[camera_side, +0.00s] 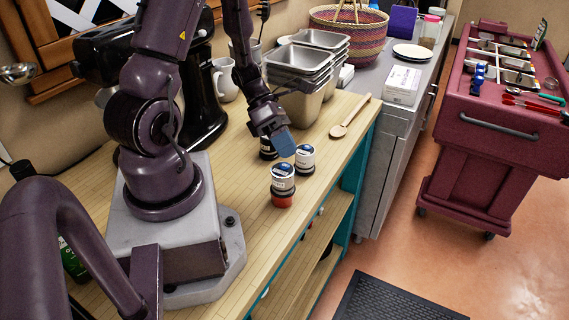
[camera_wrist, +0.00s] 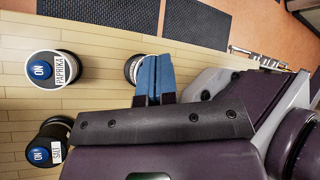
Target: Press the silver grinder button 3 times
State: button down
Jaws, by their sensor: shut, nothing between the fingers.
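Several grinders with blue buttons stand on the wooden counter. In the side view, one grinder (camera_side: 283,179) has a pale silvery top and a red base. Another pale-topped grinder (camera_side: 305,156) stands just beyond it. A dark grinder (camera_side: 267,153) is partly hidden behind my gripper. My gripper (camera_side: 283,143) is shut and empty, its blue fingertips low beside these tops. In the wrist view, my gripper (camera_wrist: 154,76) partly covers one pale-rimmed grinder (camera_wrist: 132,68). The grinder labelled PAPRIKA (camera_wrist: 68,69) and the dark grinder labelled SALT (camera_wrist: 56,133) are to its left, their ON buttons visible.
A wooden spoon (camera_side: 345,122) lies on the counter (camera_side: 333,152) near its right edge. Stacked metal pans (camera_side: 305,75) stand behind the gripper. A dark coffee machine is at the back left. A red cart (camera_side: 500,130) stands right, across open floor.

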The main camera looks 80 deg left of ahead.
notch_tip(320, 180, up, 6)
dwell(0.7)
dwell(0.7)
notch_tip(320, 180, up, 5)
jog(key=m+g+y, duration=0.4)
jog(key=m, duration=1.5)
send_over(284, 163)
jog(key=s+d, duration=0.3)
jog(key=d+r+m+t+y, duration=0.4)
jog(key=d+r+m, duration=0.4)
jog(key=r+m, duration=0.3)
jog(key=shift+s+r+m+t, duration=0.2)
jog(key=shift+r+m+t, duration=0.2)
jog(key=shift+m+t, duration=0.55)
